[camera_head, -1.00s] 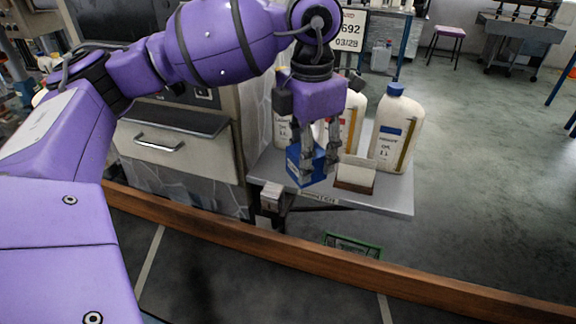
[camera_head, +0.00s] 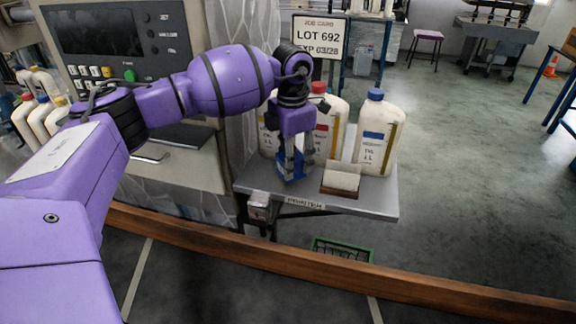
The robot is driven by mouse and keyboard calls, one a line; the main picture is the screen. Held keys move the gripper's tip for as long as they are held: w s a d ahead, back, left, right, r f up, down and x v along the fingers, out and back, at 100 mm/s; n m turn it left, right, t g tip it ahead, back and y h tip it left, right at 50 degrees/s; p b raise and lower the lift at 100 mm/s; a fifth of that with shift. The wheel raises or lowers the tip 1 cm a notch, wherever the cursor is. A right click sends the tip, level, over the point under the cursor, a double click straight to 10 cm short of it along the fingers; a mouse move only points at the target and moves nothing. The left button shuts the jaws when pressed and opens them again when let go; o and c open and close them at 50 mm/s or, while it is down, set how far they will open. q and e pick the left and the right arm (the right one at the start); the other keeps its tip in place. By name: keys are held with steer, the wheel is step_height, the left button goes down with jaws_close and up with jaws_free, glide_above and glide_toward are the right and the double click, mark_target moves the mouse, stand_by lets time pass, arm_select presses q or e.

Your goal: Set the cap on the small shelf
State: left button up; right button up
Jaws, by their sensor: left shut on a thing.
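My left gripper (camera_head: 298,168) is over the left part of the small grey shelf (camera_head: 375,202), pointing down. It is shut on a blue boxy piece (camera_head: 291,164), partly hidden by the fingers. I cannot tell for sure whether this piece is the cap, or whether it touches the shelf. Three white bottles stand at the back of the shelf: one with a blue cap (camera_head: 375,94) at the right, one with a red cap (camera_head: 318,87) in the middle, and one at the left whose top is hidden by my arm. My right gripper is not in view.
A small brown block with a pale top (camera_head: 341,180) is on the shelf, just right of my left gripper. A job card sign (camera_head: 319,36) stands behind the bottles. A wooden rail (camera_head: 300,262) crosses in front, and a green crate (camera_head: 342,249) is low behind it.

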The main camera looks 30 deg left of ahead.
arm_select(q)
steer(key=shift+f, duration=1.6)
steer(key=shift+f, duration=0.15)
steer(key=o, duration=1.1)
